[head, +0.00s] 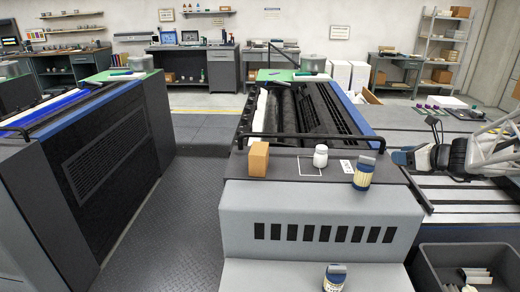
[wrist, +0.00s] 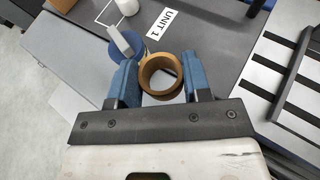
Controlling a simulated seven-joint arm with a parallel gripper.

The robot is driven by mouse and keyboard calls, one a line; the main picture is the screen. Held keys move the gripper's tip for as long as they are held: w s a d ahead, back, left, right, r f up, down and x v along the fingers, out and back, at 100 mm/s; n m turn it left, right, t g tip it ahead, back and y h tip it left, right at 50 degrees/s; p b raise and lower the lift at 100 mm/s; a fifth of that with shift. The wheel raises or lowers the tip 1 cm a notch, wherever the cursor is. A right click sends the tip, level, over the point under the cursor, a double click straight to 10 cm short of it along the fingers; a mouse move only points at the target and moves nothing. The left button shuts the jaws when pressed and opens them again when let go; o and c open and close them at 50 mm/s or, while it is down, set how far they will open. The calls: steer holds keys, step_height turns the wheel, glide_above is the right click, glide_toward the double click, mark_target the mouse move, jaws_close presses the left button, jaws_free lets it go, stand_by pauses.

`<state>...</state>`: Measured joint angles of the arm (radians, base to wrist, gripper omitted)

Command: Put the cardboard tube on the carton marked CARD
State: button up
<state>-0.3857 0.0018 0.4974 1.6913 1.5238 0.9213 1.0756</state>
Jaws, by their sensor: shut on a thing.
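My gripper (head: 402,158) is at the right in the head view, above the pale slatted bed of the press. In the wrist view its two blue fingers (wrist: 161,72) are shut on the cardboard tube (wrist: 147,78), a short brown ring seen end-on with its open hole showing. I cannot make the tube out in the head view. I can read no CARD marking in either view. A plain tan box (head: 258,160) stands on the near end of the press; it shows no lettering, so I cannot tell whether it is the carton.
Another jar (head: 335,277) is lower down. A dark bin (head: 436,258) holding pale items is at the lower right.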

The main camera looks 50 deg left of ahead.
steer(key=s+a+r+n+g, duration=0.1)
steer(key=s+a+n+g, duration=0.2)
steer(key=s+a, duration=0.9)
steer(key=s+a+r+n+g, duration=0.2)
steer(key=s+a, duration=1)
steer(key=s, duration=0.7)
steer(key=n+g, duration=0.1)
steer(key=g, duration=0.1)
steer(key=shift+a+g+h, duration=0.15)
steer(key=shift+g+h, duration=0.15)
steer(key=shift+h, duration=0.1)
glide_above(261, 149)
steer(key=shift+f, duration=0.8)
steer(key=shift+f, duration=0.1)
steer(key=shift+f, duration=1.65)
